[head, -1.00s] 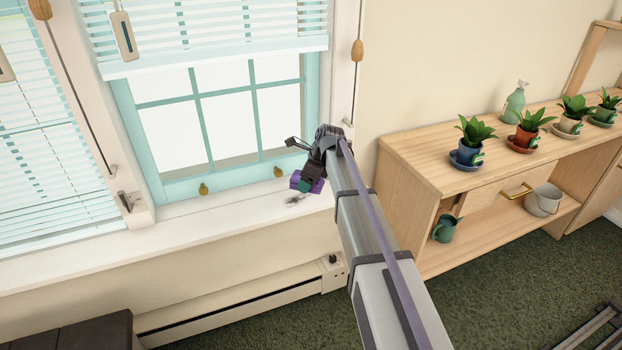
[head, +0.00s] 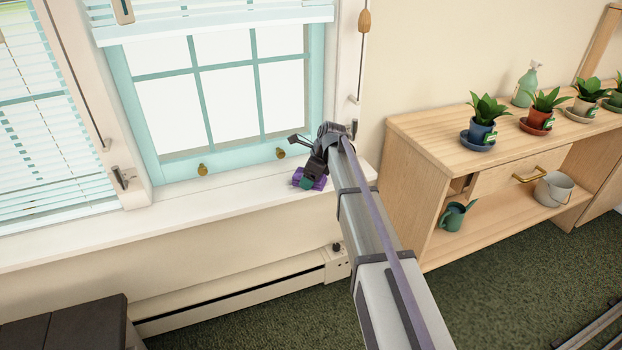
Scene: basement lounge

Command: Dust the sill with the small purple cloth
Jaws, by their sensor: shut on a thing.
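The white window sill (head: 220,200) runs below the blue-framed window. My gripper (head: 308,182) is at the right part of the sill, shut on the small purple cloth (head: 318,183). The cloth is low at the sill's surface and appears to touch it. Part of the cloth is hidden behind the gripper. I see no grey dust smudge on the visible sill; the patch under the cloth and gripper is hidden.
A baseboard heater (head: 230,295) runs below the sill. A dark piece of furniture (head: 70,325) is at lower left. Blind cords hang beside the window.

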